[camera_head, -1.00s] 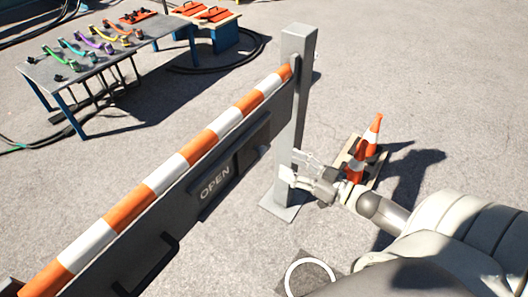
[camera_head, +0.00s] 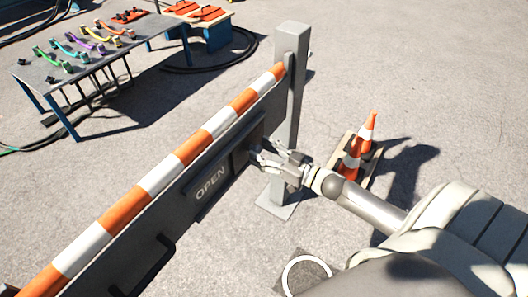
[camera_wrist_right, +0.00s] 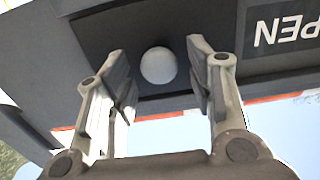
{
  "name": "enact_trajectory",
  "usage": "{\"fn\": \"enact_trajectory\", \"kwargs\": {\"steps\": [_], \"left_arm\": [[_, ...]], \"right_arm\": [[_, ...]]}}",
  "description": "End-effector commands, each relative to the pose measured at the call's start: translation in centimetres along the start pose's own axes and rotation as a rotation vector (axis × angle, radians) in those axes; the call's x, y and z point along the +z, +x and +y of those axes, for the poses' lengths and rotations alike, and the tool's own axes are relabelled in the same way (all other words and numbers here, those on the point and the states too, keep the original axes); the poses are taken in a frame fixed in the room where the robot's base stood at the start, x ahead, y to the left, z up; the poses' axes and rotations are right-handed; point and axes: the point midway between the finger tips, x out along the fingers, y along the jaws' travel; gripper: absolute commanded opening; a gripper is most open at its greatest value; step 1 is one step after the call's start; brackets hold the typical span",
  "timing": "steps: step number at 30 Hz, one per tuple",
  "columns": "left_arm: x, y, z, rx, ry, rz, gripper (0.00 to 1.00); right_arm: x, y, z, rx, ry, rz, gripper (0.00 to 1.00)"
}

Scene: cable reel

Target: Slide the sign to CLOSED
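The sign on the dark grey barrier board shows the word OPEN (camera_head: 210,183). A dark sliding panel (camera_head: 240,158) sits to the right of the word. In the right wrist view the word OPEN (camera_wrist_right: 283,27) appears upside down at the right, and a round pale knob (camera_wrist_right: 158,66) stands out from the dark panel (camera_wrist_right: 97,33). My right gripper (camera_head: 259,158) is at the panel. In the wrist view its two fingers (camera_wrist_right: 154,75) are open, one on each side of the knob, with gaps between them and it. My left gripper is not in view.
The barrier has an orange-and-white striped top (camera_head: 160,175) and a grey post (camera_head: 288,100). A black handle (camera_head: 150,265) sticks out lower left.

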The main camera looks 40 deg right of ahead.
Motion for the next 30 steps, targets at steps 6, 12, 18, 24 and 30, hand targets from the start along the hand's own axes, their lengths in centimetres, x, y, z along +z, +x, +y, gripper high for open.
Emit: {"fn": "enact_trajectory", "kwargs": {"steps": [6,12,18,24,30], "left_arm": [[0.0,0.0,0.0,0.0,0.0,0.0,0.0],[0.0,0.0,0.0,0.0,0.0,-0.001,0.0],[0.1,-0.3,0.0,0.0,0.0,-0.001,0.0],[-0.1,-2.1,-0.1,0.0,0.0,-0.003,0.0],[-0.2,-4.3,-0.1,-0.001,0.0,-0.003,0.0]], "right_arm": [[0.0,0.0,0.0,0.0,0.0,0.0,0.17],[0.0,0.0,0.0,0.0,0.0,0.0,0.0],[-0.1,0.0,-0.4,0.0,0.001,0.0,0.0],[-0.5,0.0,-3.4,-0.002,0.006,0.001,0.0],[-0.6,0.0,-8.4,0.0,0.008,0.001,0.0]]}}
